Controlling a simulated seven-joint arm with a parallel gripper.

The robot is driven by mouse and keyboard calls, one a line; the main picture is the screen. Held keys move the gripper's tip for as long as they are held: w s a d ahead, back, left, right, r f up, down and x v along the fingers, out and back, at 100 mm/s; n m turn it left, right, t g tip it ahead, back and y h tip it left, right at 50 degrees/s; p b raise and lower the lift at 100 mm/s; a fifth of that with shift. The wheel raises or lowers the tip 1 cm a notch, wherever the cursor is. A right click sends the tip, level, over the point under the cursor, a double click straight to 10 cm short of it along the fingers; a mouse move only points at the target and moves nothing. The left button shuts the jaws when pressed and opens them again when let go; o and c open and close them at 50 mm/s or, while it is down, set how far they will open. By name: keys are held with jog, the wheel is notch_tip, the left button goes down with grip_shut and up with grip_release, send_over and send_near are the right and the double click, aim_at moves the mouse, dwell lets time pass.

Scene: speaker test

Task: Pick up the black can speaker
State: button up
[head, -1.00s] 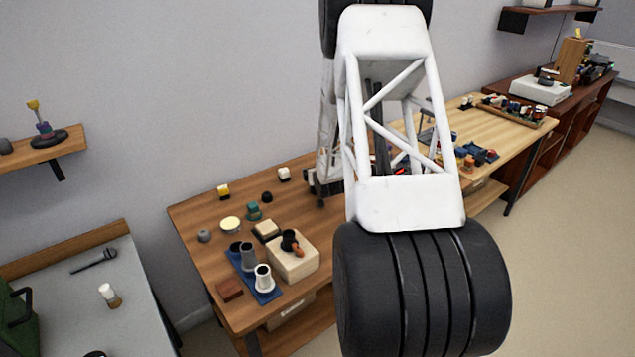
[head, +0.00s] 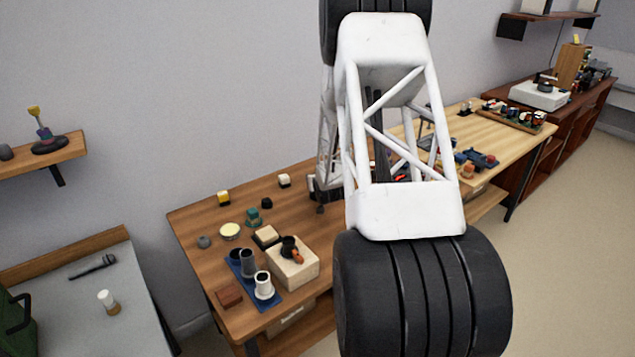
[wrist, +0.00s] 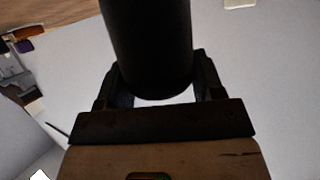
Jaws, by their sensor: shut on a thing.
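In the wrist view my gripper (wrist: 158,88) has its two dark fingers on either side of a black cylinder, the black can speaker (wrist: 148,42). The gripper is shut on it. The can's top end runs out of the picture at the upper edge, and its rounded near end shows between the fingers. Pale background shows just below that end. In the head view my own white and black arm covers the middle, and I cannot make out the held can there.
A lighter table (head: 500,140) with clutter stands behind at right. A wall shelf (head: 72,151) is at left. Open floor lies at right.

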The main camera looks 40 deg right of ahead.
jog(key=shift+r, duration=0.15)
jog(key=shift+r, duration=0.9)
jog(key=shift+s+a+r, duration=0.1)
jog(key=shift+s+r, duration=0.1)
jog(key=shift+r, duration=0.6)
jog(key=s+a+r, duration=0.1)
jog(key=s+a, duration=0.6)
jog(key=s, duration=0.6)
jog(key=shift+s+a+r, duration=0.15)
jog(key=shift+s+a, duration=0.05)
jog(key=shift+a, duration=0.2)
